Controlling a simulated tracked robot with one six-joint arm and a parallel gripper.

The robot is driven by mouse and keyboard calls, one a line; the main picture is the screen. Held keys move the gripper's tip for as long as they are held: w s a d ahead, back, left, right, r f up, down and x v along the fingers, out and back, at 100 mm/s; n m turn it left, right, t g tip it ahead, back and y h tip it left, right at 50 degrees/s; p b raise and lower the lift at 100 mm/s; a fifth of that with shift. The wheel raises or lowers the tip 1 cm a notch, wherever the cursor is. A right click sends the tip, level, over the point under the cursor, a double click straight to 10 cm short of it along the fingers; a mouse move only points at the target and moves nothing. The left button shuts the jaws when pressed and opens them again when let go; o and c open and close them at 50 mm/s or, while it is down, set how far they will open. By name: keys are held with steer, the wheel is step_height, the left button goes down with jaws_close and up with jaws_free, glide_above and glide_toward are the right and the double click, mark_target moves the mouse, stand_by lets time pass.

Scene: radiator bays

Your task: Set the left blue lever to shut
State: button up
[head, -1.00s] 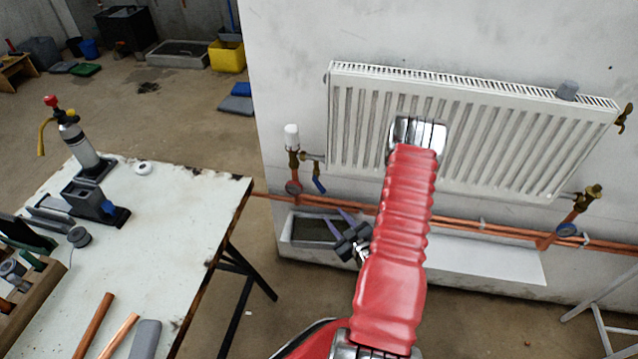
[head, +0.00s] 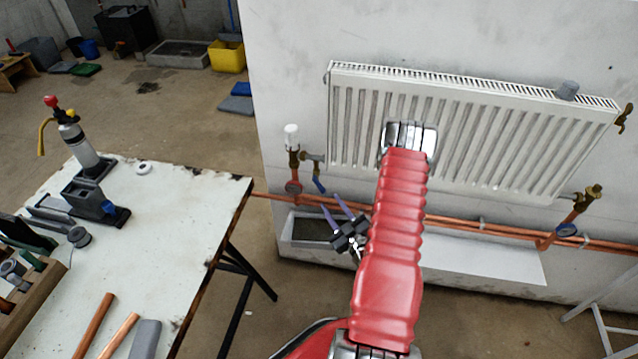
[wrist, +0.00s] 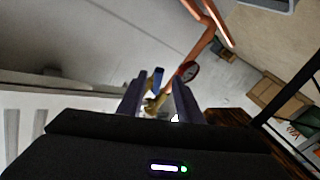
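The left blue lever (head: 319,184) hangs from the brass valve (head: 307,157) at the radiator's lower left corner, pointing down and slightly right. My gripper (head: 331,202) is just below and to the right of it, fingers reaching up toward it. In the wrist view the lever (wrist: 157,80) shows beyond and between the fingertips of my open gripper (wrist: 159,92), with brass fittings behind it. The fingers appear empty. Whether they touch the lever is unclear.
The white radiator (head: 460,130) hangs on the wall, with copper pipes (head: 450,222) below. A workbench (head: 170,240) with tools stands left. A grey tray (head: 303,228) lies below the pipes.

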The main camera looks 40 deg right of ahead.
mark_target(319, 185)
steer(key=x, duration=1.1)
steer(key=shift+w, duration=0.15)
steer(key=shift+d, duration=0.1)
steer(key=shift+c, duration=0.3)
jaws_close()
steer(key=shift+d, duration=0.1)
